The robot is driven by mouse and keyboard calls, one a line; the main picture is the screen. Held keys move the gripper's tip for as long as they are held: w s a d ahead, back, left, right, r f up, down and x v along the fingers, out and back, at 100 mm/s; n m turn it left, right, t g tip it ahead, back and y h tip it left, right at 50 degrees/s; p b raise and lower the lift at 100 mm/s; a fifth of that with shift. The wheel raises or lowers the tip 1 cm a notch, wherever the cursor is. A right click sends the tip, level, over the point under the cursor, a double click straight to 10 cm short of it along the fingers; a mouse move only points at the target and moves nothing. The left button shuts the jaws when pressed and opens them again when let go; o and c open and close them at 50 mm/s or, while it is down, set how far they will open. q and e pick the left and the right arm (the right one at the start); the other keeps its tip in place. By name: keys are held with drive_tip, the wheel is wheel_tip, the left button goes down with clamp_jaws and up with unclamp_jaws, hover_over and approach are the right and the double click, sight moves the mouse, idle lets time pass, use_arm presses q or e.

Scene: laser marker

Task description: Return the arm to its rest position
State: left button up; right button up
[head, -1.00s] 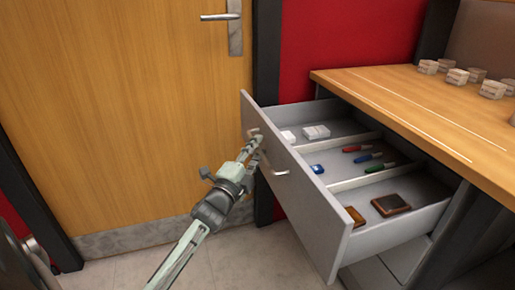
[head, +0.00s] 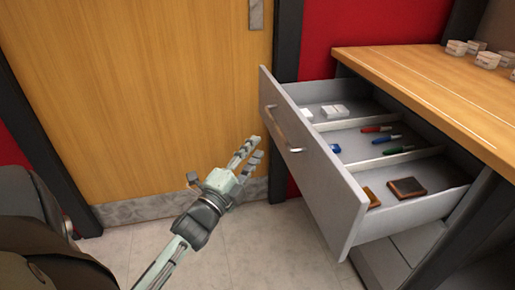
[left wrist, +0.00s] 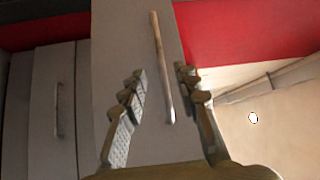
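My left gripper (head: 249,151) is in front of the open drawer, to the left of its front and clear of the handle (head: 283,131). Its fingers are apart with nothing between them. In the left wrist view the open fingers (left wrist: 160,95) point towards the drawer front, and the drawer handle (left wrist: 162,68) shows beyond and between them. My right gripper is not in view.
The drawer (head: 352,213) is pulled out from under a wooden counter (head: 440,85). Its compartments hold white blocks, pens and brown pads. A wooden door (head: 150,90) is behind. The floor between is free.

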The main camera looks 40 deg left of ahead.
use_arm(q)
drive_tip(key=s+d+f+n+g, duration=0.15)
drive_tip(key=f+n+g, duration=0.25)
drive_tip(key=f, duration=0.6)
drive_tip(key=s+d+f+n+g, duration=0.1)
drive_tip(key=s+f+n+g, duration=0.25)
drive_tip(key=f, duration=0.65)
drive_tip(key=s+d+f+n+g, duration=0.3)
drive_tip(key=s+f+g, duration=0.1)
drive_tip(key=s+f, duration=0.2)
drive_tip(key=s+d+f+n+g+h, duration=0.1)
drive_tip(key=s+d+f+n+g, duration=0.2)
drive_tip(key=s+f+g, duration=0.2)
wheel_tip(320, 180, down, 3)
drive_tip(key=shift+s+r, duration=0.2)
drive_tip(key=shift+s, duration=1)
drive_tip(key=shift+d, duration=0.1)
